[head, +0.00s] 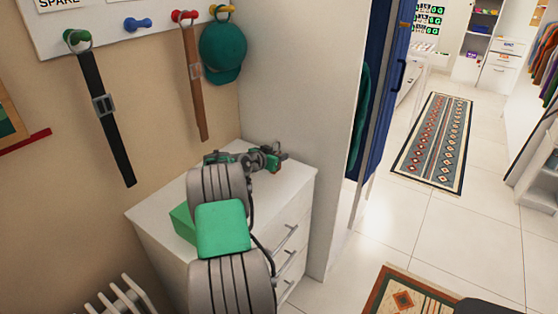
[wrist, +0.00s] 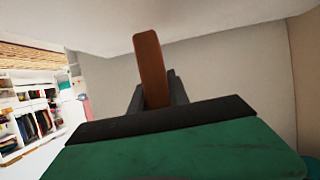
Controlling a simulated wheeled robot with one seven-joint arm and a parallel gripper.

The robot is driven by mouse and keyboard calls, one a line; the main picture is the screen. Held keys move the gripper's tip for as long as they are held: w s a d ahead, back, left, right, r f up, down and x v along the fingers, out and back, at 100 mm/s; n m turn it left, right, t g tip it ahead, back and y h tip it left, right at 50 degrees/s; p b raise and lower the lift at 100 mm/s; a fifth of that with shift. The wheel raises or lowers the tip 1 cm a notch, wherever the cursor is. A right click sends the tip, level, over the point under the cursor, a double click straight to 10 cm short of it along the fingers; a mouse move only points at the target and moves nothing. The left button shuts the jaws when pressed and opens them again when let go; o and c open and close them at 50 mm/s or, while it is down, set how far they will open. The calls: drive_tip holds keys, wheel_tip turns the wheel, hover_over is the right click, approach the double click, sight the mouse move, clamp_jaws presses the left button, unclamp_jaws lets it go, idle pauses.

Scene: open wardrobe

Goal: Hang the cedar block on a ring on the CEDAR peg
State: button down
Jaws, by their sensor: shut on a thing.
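The cedar block (wrist: 152,62) is a reddish-brown slab standing up between the fingers of my gripper in the wrist view. My gripper (wrist: 154,98) is shut on it. In the head view my gripper (head: 274,160) is small and partly hidden by my arm, above the back right of the white dresser. The block's ring is not clear to see. On the wall board, the blue peg (head: 138,24) is bare. The label above it is cut off or unreadable, and I cannot tell which peg is CEDAR.
A black belt (head: 106,118) hangs on the green peg (head: 76,37), a brown belt (head: 195,95) on the red peg (head: 184,16), and a teal cap (head: 223,52) on the yellow peg (head: 222,10). The dresser (head: 160,215) stands below. A white panel (head: 300,90) bounds the right.

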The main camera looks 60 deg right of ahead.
drive_tip(key=shift+a+f, duration=0.1)
drive_tip(key=shift+f, duration=0.85)
drive_tip(key=shift+b, duration=0.3)
drive_tip(key=shift+f+b, duration=0.3)
drive_tip(key=c, duration=1.3)
unclamp_jaws()
drive_tip(key=shift+o, duration=0.2)
drive_tip(key=shift+r, duration=0.15)
